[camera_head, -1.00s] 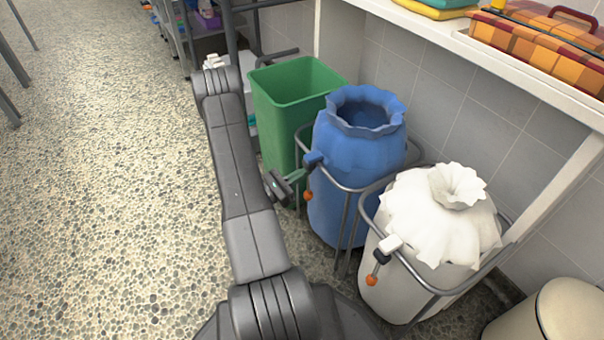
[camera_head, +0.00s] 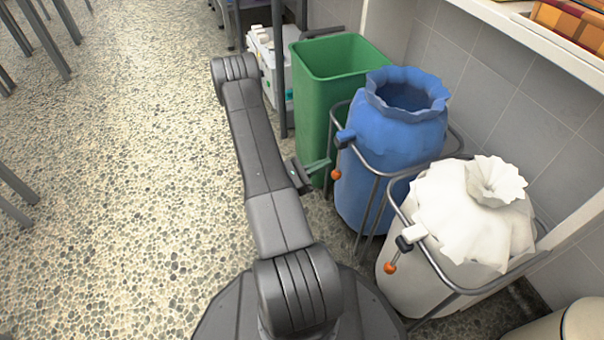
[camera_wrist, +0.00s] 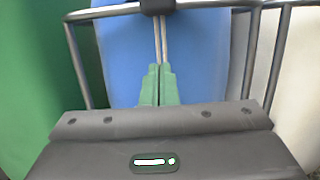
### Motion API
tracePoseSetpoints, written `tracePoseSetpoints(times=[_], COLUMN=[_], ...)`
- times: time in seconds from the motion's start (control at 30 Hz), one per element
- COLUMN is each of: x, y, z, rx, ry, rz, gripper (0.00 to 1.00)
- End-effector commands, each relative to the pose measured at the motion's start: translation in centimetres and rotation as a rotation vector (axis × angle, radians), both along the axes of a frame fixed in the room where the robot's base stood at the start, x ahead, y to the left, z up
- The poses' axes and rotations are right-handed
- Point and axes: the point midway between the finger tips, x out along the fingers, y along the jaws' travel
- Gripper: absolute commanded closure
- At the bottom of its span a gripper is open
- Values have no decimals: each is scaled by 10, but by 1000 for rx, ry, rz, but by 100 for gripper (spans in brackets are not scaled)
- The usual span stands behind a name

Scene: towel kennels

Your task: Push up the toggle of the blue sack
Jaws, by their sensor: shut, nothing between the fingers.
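The blue sack (camera_head: 390,170) stands upright in a grey metal frame with its mouth open. In the wrist view the fingertips (camera_wrist: 158,68) point at the sack below the toggle. The bead is not visible there; contact cannot be told.
A green bin (camera_head: 330,100) stands behind left of the blue sack. A shelf (camera_head: 520,40) overhangs at right. Open floor (camera_head: 130,200) lies left.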

Motion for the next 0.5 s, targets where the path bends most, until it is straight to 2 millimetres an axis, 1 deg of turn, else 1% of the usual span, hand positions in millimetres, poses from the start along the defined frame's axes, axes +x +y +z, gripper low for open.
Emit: tracePoseSetpoints(times=[0.03, 0.5], x=[-1, -16], y=[6, 46], z=[0, -12], rx=[0, 1], ry=[1, 1], rz=[4, 3], gripper=[100, 100])
